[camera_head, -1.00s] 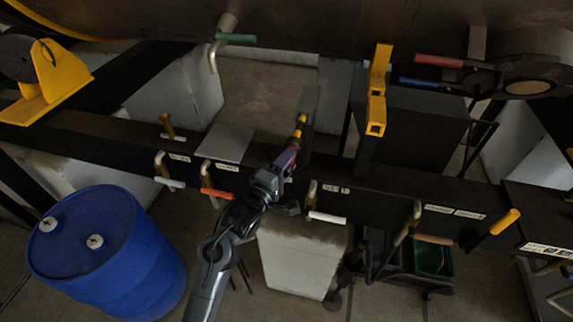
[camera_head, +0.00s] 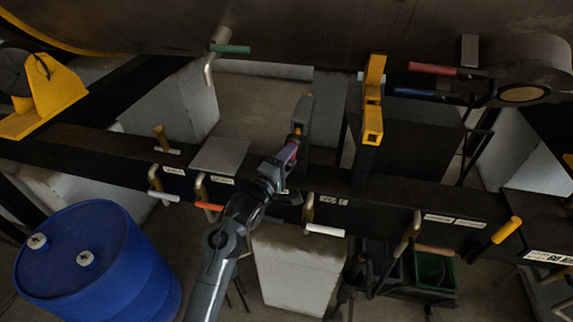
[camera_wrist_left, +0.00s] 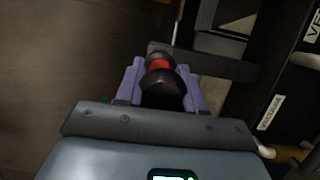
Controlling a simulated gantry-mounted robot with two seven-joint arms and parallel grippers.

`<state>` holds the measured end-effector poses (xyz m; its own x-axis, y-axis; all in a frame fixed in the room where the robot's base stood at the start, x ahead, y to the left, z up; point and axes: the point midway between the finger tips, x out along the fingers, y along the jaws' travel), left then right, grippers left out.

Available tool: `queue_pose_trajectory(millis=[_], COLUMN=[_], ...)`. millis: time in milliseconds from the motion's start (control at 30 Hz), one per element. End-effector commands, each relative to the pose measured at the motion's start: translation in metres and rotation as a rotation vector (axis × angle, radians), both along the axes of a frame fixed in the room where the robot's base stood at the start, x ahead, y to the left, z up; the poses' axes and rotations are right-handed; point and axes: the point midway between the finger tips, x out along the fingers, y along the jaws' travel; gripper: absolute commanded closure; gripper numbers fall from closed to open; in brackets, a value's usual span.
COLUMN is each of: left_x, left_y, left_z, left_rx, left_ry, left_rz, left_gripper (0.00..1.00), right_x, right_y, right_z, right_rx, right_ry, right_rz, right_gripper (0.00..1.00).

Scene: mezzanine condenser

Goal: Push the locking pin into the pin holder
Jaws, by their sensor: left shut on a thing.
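My left gripper (camera_head: 290,150) has purple fingers and reaches in from below in the head view. It is shut on the locking pin (camera_head: 297,130), whose yellow-orange part shows just past the fingertips. In the left wrist view the pin (camera_wrist_left: 160,65) shows a black rounded end and a red band between the purple fingers. The pin's far end meets a dark upright bracket, which looks like the pin holder (camera_head: 304,113); it also shows as a dark bar in the wrist view (camera_wrist_left: 215,66). How deep the pin sits is hidden. My right gripper is not in view.
A yellow bracket (camera_head: 373,105) stands right of the holder. A black beam (camera_head: 400,200) with several coloured handles runs across the front. A grey plate (camera_head: 220,154) and a small yellow peg (camera_head: 160,136) lie left of the gripper. A blue barrel (camera_head: 100,265) stands lower left.

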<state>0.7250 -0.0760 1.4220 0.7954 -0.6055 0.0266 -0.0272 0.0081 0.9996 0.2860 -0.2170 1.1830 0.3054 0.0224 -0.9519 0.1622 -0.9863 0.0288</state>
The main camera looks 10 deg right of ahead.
Motion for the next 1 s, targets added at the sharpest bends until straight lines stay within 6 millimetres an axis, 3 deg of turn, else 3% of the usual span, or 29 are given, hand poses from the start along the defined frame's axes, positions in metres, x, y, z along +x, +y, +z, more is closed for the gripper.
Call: queue_pose_trajectory(millis=[1000], left_x=[0.049], left_y=[-0.018], left_z=[0.003], left_rx=[-0.003], left_ry=[-0.007], left_rz=[0.001], left_gripper=[1.0], right_x=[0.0], right_y=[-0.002], right_z=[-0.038], right_rx=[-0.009], right_ry=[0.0], right_rz=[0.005], right_gripper=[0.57])
